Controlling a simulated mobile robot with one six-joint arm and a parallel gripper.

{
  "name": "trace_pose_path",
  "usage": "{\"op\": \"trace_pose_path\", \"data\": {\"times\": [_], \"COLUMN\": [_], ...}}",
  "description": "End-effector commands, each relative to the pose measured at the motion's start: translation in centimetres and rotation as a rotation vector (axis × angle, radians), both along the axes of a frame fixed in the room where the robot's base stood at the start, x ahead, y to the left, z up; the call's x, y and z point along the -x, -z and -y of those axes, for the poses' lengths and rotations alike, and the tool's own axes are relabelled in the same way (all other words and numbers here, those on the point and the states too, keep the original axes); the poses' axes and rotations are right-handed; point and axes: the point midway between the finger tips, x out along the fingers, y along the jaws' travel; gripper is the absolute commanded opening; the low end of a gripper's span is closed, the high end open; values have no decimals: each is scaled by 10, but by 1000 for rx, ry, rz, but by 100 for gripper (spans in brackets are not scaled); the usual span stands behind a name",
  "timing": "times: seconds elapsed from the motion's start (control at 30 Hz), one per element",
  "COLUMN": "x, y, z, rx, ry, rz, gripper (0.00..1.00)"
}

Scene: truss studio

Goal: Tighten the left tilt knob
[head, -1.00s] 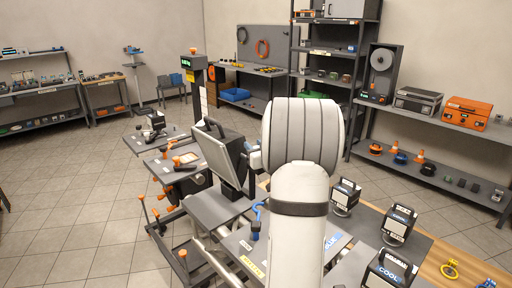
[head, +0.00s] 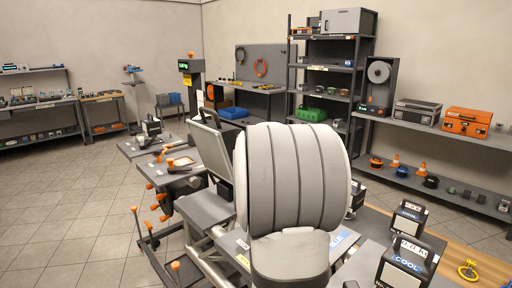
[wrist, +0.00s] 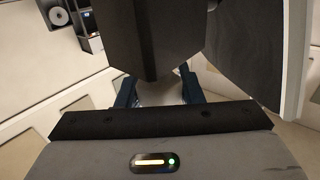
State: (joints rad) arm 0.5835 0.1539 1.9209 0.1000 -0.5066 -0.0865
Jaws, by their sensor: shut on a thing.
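The wrist view shows the two dark blue fingers of my gripper (wrist: 158,92) spread around something pale, mostly hidden behind a dark block (wrist: 145,42). I take the held thing to be the left tilt knob, but its shape cannot be made out. A large dark panel (wrist: 245,50) rises just right of the fingers. In the head view, a grey tilted panel (head: 212,150) stands on the fixture left of my arm. My arm covers its right side, and neither the gripper nor the knob shows there.
Black boxes marked COOL (head: 402,262) stand at the lower right. A fixture with orange handles (head: 160,200) is at the left. Shelves (head: 300,75) and an orange case (head: 467,122) line the back. The tiled floor (head: 70,200) is open at the left.

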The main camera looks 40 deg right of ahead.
Motion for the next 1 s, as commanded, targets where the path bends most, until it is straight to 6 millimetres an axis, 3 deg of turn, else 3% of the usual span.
{"op": "trace_pose_path", "data": {"times": [0.87, 0.9, 1.0], "x": [1, 1, 1], "y": [2, 2, 2], "z": [1, 1, 1], "rx": [-2, -2, -1], "ry": [91, 91, 91], "rz": [-4, -4, -3], "gripper": [11, 34, 42]}}
